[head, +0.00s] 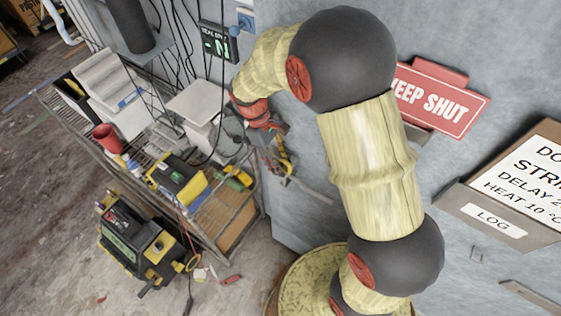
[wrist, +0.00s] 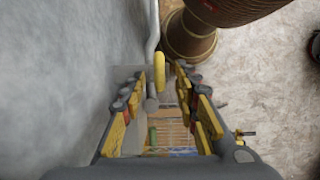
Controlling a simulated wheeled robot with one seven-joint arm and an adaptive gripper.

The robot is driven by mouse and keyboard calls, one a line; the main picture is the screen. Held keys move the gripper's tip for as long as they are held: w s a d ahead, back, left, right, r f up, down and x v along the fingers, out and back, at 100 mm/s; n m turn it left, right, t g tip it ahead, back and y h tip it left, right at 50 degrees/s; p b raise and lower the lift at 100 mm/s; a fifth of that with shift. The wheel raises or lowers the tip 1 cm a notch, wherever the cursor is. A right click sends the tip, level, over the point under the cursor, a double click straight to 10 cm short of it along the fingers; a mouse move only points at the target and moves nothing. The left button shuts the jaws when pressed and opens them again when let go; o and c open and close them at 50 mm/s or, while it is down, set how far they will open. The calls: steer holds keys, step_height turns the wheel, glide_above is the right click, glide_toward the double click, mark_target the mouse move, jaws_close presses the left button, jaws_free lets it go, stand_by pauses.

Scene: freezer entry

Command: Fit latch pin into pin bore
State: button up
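My gripper (wrist: 160,82) is open in the wrist view, its yellow and grey fingers spread to left and right with a gap between them. A slim upright yellow piece (wrist: 159,68), perhaps the latch pin's handle, shows in that gap, apart from both fingers. A short grey cylinder (wrist: 152,103) shows below it, and a grey plate (wrist: 126,75) reaches out from the wall beside it. I cannot tell whether these are joined. In the head view my gripper (head: 284,160) is small, close to the grey wall, partly behind my arm. I cannot make out the pin bore.
A wire cart (head: 215,215) with boxes, a red cup (head: 107,137) and tools stands left of my gripper. A black and yellow machine (head: 135,243) stands on the floor. The grey wall (head: 470,55) carries a red sign (head: 440,100) and a log board (head: 510,190).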

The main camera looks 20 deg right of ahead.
steer(key=v, duration=1.2)
stand_by(0.4)
steer(key=s+d+f+m+t+y+b, duration=0.1)
steer(key=s+d+f+m+t+b, duration=0.1)
steer(key=s+b, duration=0.7)
steer(key=s+d+f+m+t+y+b, duration=0.1)
steer(key=s+f+m+t+b, duration=0.4)
steer(key=s+b, duration=0.5)
step_height(320, 180, down, 3)
steer(key=t+b, duration=0.2)
steer(key=b, duration=0.1)
steer(key=shift+d+y+b, duration=0.35)
steer(key=shift+d+y, duration=0.05)
steer(key=shift+s, duration=0.1)
